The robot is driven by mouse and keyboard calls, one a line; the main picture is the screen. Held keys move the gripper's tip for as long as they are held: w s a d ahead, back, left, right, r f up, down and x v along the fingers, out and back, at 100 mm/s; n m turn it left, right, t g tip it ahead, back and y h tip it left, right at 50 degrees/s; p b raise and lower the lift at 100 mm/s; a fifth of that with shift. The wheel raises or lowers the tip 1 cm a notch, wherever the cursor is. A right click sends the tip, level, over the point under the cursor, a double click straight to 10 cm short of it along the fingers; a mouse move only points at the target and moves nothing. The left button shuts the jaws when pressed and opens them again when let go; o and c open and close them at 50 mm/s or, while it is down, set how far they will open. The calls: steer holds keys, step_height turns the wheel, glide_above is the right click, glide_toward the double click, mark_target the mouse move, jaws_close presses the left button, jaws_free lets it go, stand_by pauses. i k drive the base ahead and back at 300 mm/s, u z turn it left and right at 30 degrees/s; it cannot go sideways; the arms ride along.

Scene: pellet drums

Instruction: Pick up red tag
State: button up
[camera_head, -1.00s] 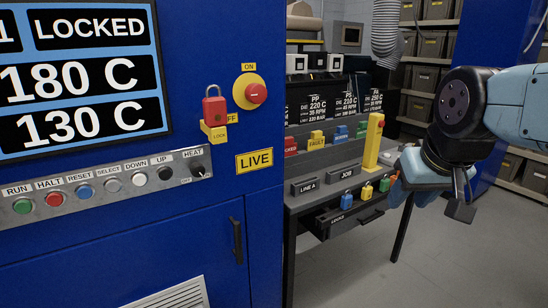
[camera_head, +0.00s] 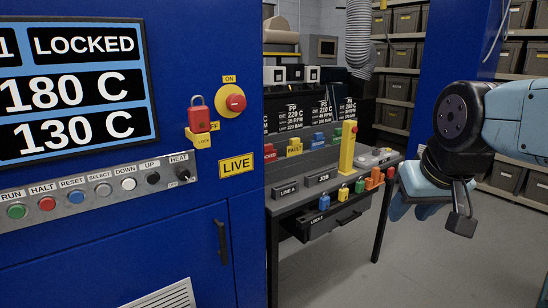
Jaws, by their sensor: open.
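A red tag (camera_head: 269,153) stands at the left end of a row of coloured tags on the grey bench, its left side close to the blue cabinet's edge. Beside it, to the right, are a yellow tag (camera_head: 294,147) marked FAULT, a blue tag (camera_head: 318,140) and a green tag (camera_head: 337,132). My gripper (camera_head: 440,206) is at the right of the picture, in front of the bench's right end, well apart from the red tag. It is open, and I see nothing held in it.
The blue cabinet (camera_head: 110,250) fills the left, with a red padlock (camera_head: 200,120) and red knob (camera_head: 236,102). A yellow post (camera_head: 347,147) rises from the bench (camera_head: 285,200). Small padlocks (camera_head: 343,194) hang along its front. Open floor (camera_head: 430,270) lies at lower right.

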mark_target(269, 155)
steer(key=z, duration=0.05)
steer(key=i, duration=0.9)
steer(key=u, duration=0.1)
